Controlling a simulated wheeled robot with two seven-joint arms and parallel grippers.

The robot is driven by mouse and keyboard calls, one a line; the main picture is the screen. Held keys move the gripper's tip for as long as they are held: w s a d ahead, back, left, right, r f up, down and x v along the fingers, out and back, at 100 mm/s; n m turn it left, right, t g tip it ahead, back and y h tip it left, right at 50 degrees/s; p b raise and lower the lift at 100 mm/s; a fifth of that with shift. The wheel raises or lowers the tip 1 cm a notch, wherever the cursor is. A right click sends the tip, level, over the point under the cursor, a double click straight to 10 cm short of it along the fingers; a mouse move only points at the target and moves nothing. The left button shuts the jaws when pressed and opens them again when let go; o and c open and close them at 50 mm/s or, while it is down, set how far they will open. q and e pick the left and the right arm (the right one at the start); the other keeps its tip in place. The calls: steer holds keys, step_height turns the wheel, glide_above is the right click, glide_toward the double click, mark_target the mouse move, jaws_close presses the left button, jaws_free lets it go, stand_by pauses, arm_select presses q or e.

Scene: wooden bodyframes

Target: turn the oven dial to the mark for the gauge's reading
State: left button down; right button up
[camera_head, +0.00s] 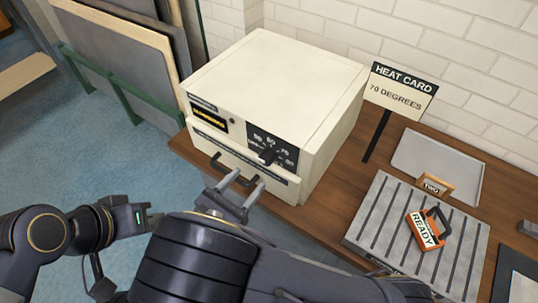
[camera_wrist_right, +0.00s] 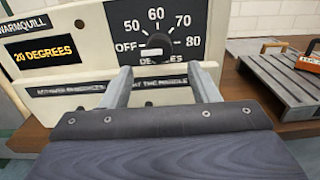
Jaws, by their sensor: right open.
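The cream oven (camera_head: 270,75) stands on the wooden table. Its black dial (camera_head: 268,156) sits on a black panel marked OFF, 50, 60, 70 and 80; the dial also shows in the right wrist view (camera_wrist_right: 157,42). I cannot clearly tell which mark it points to. The gauge (camera_wrist_right: 42,52) on the oven's left reads 20 DEGREES. The heat card (camera_head: 401,88) reads 70 DEGREES. My right gripper (camera_head: 240,186) is open and empty, just in front of and below the dial, apart from it. My left gripper (camera_head: 148,215) is low at the left; its jaw state is unclear.
A dark handle (camera_head: 232,172) is on the oven front, near my right gripper. Boards lean at the back left.

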mark_target(264, 161)
steer(key=p+x, duration=0.2)
steer(key=x, duration=0.5)
steer(key=shift+w+d, duration=0.1)
steer(key=shift+w, duration=0.05)
steer(key=shift+c, duration=0.4)
